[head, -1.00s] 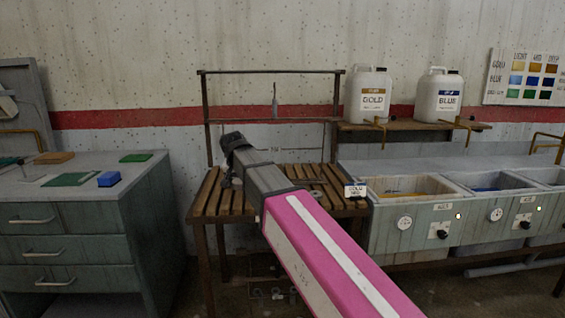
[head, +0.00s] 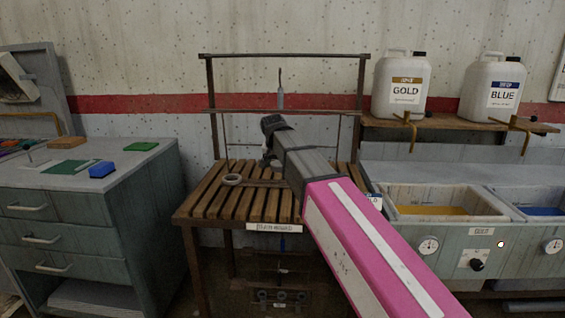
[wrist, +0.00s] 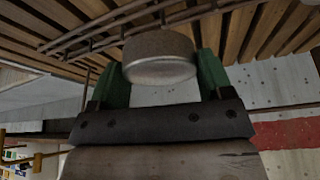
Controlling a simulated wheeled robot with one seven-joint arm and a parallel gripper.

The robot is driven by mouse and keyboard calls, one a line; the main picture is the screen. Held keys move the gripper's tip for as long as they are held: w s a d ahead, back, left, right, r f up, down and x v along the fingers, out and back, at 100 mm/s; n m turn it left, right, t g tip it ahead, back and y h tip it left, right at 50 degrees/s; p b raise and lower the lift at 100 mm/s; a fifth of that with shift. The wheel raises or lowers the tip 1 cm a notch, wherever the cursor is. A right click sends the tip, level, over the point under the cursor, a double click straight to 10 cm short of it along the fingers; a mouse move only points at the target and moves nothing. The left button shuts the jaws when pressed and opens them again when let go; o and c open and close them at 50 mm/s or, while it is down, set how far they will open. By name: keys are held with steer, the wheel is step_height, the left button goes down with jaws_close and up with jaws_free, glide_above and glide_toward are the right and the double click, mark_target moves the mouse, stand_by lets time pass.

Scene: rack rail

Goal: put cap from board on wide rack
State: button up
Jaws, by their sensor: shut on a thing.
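A round grey cap with a worn metal look (wrist: 160,66) sits between the green fingers of my gripper (wrist: 161,76) in the wrist view. My gripper is shut on it. In the head view my gripper (head: 271,146) is at the end of my pink and grey arm, over the back of a slatted wooden bench (head: 215,203). The cap cannot be made out there. A frame with an upper and a lower rail (head: 235,109) stands at the bench's back. I cannot tell which part is the wide rack. No board is clearly identifiable.
A cabinet (head: 120,215) with coloured blocks stands left.

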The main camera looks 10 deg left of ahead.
steer(key=shift+w+f, duration=1)
steer(key=shift+w, duration=0.25)
steer(key=shift+w+f, duration=0.15)
steer(key=shift+f, duration=0.15)
steer(key=shift+a+f, duration=0.1)
steer(key=shift+f, duration=0.65)
steer(key=shift+f, duration=1.5)
steer(key=o, duration=1)
steer(key=shift+c, duration=0.2)
steer(key=shift+r, duration=0.1)
